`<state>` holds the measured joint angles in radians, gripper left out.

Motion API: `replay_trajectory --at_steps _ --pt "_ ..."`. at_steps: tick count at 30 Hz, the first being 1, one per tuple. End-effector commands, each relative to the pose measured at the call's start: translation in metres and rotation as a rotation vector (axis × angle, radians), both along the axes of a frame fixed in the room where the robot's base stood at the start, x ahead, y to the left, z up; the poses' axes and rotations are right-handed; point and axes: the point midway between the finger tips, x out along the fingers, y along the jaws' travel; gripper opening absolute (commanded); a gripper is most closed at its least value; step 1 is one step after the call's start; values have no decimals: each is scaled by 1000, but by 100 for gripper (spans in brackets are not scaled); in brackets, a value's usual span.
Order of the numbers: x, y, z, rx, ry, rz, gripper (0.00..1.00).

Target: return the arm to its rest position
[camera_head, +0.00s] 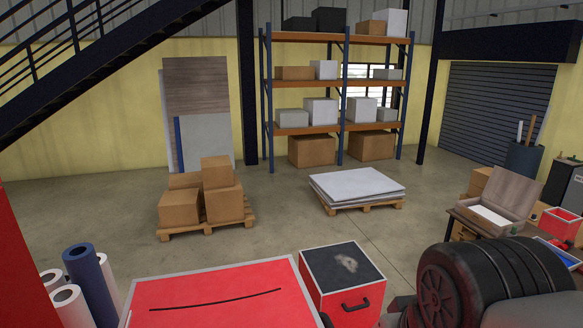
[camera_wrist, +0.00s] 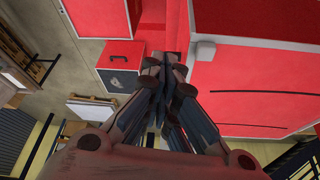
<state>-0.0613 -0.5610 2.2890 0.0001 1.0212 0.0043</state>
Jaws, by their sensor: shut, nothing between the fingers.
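My gripper (camera_wrist: 172,68) shows in the wrist view, with its dark jointed fingers brought together and nothing between them. The fingertips appear in front of large red surfaces (camera_wrist: 262,88); I cannot tell the distance to them. The gripper does not show in the head view, so the overall pose of my arm cannot be told.
In the head view, a red-topped surface (camera_head: 215,300) and a red box with a black top (camera_head: 342,270) stand in front. White rolls (camera_head: 65,305) stand at left. Beyond are a carton pallet (camera_head: 208,225), a sheet pallet (camera_head: 357,186) and shelving (camera_head: 337,131). Open floor lies between.

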Motion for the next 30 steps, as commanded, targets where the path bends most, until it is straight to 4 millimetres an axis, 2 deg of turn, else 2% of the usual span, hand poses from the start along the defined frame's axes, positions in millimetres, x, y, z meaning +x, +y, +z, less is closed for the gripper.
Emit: replay_trajectory --at_steps 1,7,17,30 --pt "-11 -5 -7 1 -26 -17 0" --pt "-38 -18 -38 1 -108 -64 0" --pt "-39 -17 -119 1 -81 -58 0" --pt "-49 -17 -269 -1 -42 -59 0"
